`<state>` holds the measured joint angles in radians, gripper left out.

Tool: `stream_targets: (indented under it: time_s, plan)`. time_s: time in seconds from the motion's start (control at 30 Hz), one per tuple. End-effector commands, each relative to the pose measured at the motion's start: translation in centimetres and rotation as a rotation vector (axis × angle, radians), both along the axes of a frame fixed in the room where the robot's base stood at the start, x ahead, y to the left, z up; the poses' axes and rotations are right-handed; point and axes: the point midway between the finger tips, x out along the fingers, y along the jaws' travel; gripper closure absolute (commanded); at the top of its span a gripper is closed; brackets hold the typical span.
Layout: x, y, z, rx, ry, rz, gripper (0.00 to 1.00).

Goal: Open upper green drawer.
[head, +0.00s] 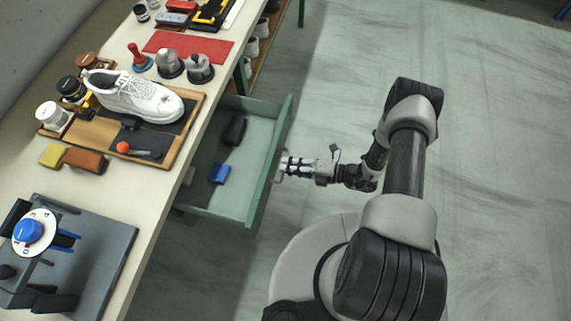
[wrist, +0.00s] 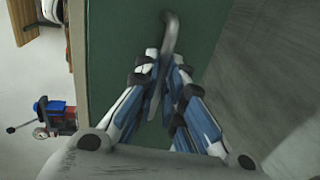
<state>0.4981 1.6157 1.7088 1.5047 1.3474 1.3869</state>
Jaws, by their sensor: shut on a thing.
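The upper green drawer (head: 272,168) is pulled out from under the workbench in the head view, and its inside shows. A dark object (head: 234,131) and a blue block (head: 219,174) lie in it. My gripper (head: 284,166) is at the outer side of the drawer front. In the wrist view my gripper (wrist: 163,66) is shut on the grey bar handle (wrist: 171,33) of the green front (wrist: 118,40). The part of the handle between the fingers is partly hidden.
The workbench top (head: 150,205) runs along the left, with a white shoe (head: 135,96) on a wooden board (head: 95,134), a red mat (head: 188,47) and a grey plate with a blue-knobbed device (head: 28,231). The floor (head: 480,130) to the right is clear.

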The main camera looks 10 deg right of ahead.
Motion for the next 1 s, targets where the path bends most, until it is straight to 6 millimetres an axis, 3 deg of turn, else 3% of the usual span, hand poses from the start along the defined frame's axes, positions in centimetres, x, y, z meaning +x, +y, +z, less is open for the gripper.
stream_targets:
  time_s: [0.23, 0.27, 0.53, 0.87, 1.0]
  plan:
    - [0.1, 0.0, 0.0, 0.000, -0.001, 0.000, 1.00]
    - [0.1, 0.0, 0.0, 0.000, -0.001, 0.000, 0.89]
    - [0.0, 0.0, 0.0, 0.000, -0.001, 0.000, 0.71]
    - [0.0, -0.1, 0.0, 0.000, 0.000, -0.001, 0.71]
    - [-0.4, -1.3, 0.3, 0.000, -0.001, -0.004, 0.71]
